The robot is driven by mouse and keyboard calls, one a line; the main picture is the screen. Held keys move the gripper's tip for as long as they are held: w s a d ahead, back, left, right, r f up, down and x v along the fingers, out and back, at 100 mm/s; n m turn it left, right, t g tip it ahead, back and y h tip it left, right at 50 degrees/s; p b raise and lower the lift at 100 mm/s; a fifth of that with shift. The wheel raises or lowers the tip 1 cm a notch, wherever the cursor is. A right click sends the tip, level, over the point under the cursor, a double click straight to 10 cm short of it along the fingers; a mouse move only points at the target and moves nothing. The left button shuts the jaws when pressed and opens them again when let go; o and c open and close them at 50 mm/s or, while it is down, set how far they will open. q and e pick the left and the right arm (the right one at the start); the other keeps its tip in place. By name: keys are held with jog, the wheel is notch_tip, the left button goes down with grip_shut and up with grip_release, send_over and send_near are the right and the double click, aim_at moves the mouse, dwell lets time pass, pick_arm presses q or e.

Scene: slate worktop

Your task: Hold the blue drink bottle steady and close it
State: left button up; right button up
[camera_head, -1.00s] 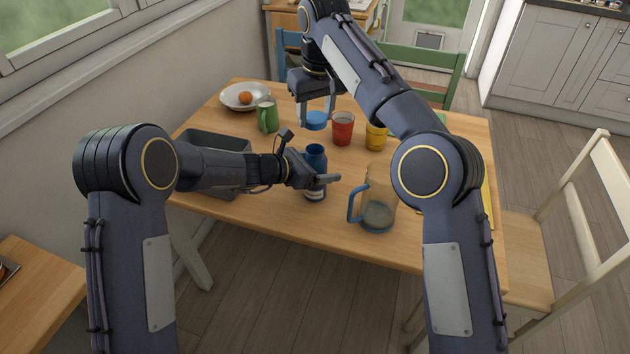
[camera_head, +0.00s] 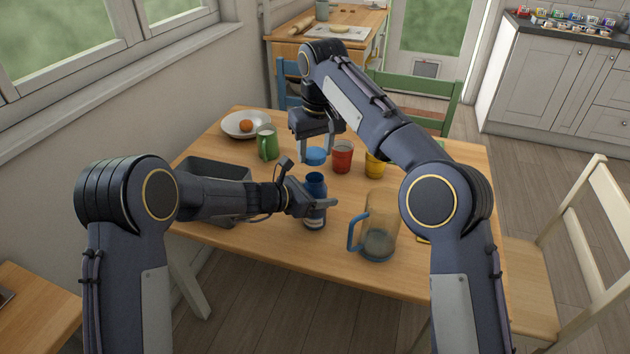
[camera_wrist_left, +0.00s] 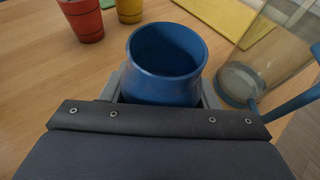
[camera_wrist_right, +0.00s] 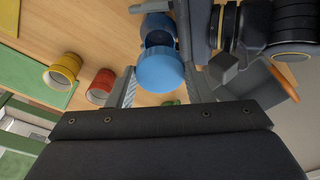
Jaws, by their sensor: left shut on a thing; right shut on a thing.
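The blue drink bottle (camera_head: 315,188) stands upright on the wooden table, its mouth open. It also shows from above in the left wrist view (camera_wrist_left: 166,65), with its dark inside visible. My left gripper (camera_head: 318,205) is shut around the bottle's body. My right gripper (camera_head: 316,152) is shut on the blue lid (camera_head: 316,156) and holds it in the air, a little above the bottle's mouth and apart from it. In the right wrist view the lid (camera_wrist_right: 160,72) sits between the fingertips and partly covers the bottle's mouth.
A clear jug with a blue handle (camera_head: 378,240) stands close to the right of the bottle. A red cup (camera_head: 342,156), a yellow cup (camera_head: 375,166) and a green mug (camera_head: 267,144) stand behind. A grey bin (camera_head: 208,170) is at left, a plate with an orange fruit (camera_head: 240,132) at back left.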

aim_at(315, 183)
jog(key=shift+f, duration=1.55)
jog(key=shift+f, duration=0.1)
jog(key=shift+f, duration=0.85)
jog(key=shift+f, duration=0.55)
pick_arm(q)
grip_shut()
pick_arm(e)
jog(key=o, duration=0.9)
jog(key=shift+o, duration=0.2)
jog(key=shift+r, duration=2.3)
